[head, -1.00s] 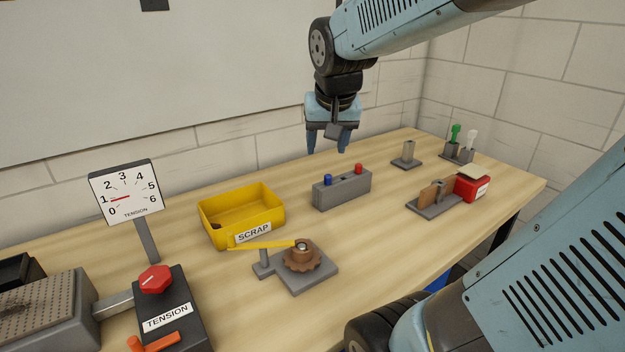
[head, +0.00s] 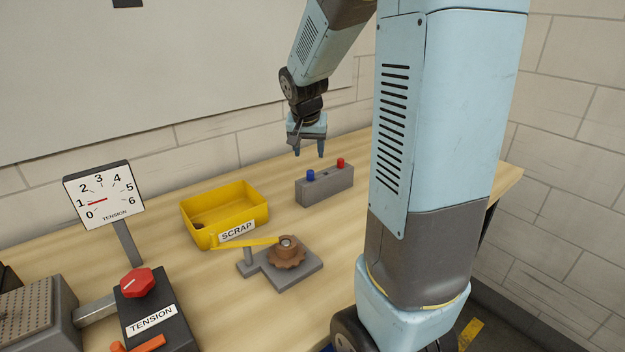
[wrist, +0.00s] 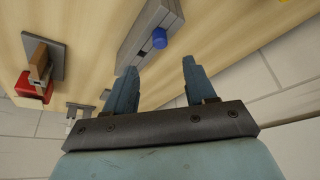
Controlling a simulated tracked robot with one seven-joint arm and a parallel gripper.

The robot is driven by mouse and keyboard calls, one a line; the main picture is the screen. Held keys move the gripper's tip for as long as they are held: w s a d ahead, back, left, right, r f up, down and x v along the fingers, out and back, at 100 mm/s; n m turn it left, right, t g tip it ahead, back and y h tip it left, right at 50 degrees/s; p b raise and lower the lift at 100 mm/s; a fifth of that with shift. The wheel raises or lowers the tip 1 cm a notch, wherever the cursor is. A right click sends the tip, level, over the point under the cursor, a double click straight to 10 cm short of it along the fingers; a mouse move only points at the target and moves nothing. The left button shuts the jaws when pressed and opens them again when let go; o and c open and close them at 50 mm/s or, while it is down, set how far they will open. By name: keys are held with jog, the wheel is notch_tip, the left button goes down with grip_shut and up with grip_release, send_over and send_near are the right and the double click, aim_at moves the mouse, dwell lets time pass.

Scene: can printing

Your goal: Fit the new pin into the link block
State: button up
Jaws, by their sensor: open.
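A grey block (head: 325,187) stands upright on the bench, with a blue pin (head: 310,175) and a red pin (head: 340,163) on top. I take it for the link block but cannot be sure. The wrist view also shows the block (wrist: 150,30), the blue pin (wrist: 160,38) and a dark hole beside that pin. My gripper (head: 309,151) hangs fingers down above and behind the block, open and empty. Its two spread fingers (wrist: 159,66) show in the wrist view, apart from the block. I cannot tell which pin is the new one.
A yellow SCRAP bin (head: 247,207) and a toothed wheel on a grey plate (head: 302,277) stand nearby. A tension gauge (head: 103,195) and knob box (head: 160,305) are at left. My arm hides the bench's right side; the wrist view shows a brown-and-red fixture (wrist: 40,70) there.

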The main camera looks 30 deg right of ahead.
aim_at(310, 171)
jog(key=shift+x, duration=4.45)
jog(key=shift+a, duration=0.15)
grip_shut()
